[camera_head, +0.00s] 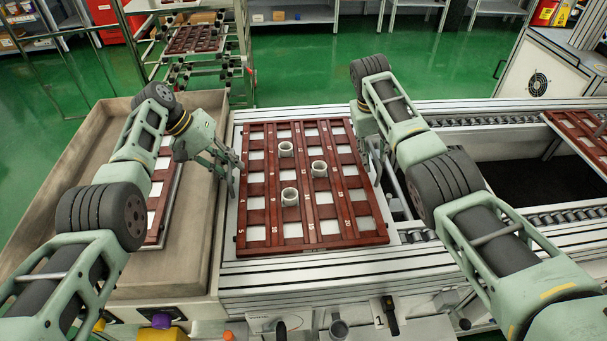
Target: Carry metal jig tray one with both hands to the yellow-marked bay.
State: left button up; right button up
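A reddish-brown gridded jig tray (312,241) with pale cells lies flat on the conveyor station in the middle. Three white ring-shaped cups (290,197) stand on it. My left gripper (232,172) is at the tray's left edge, fingers pointing down; whether they touch or grip the edge is unclear. My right gripper (381,150) is at the tray's right edge, partly hidden by my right arm; its finger state is unclear. No yellow-marked bay can be made out.
A similar tray (160,189) lies in the beige bin (190,262) at left, partly behind my arm. Another tray (580,135) is at the right. A rack (195,62) with a tray stands behind. Roller conveyor (500,120) runs right. Green floor lies beyond.

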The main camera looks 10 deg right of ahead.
grip_shut()
dwell(0.7)
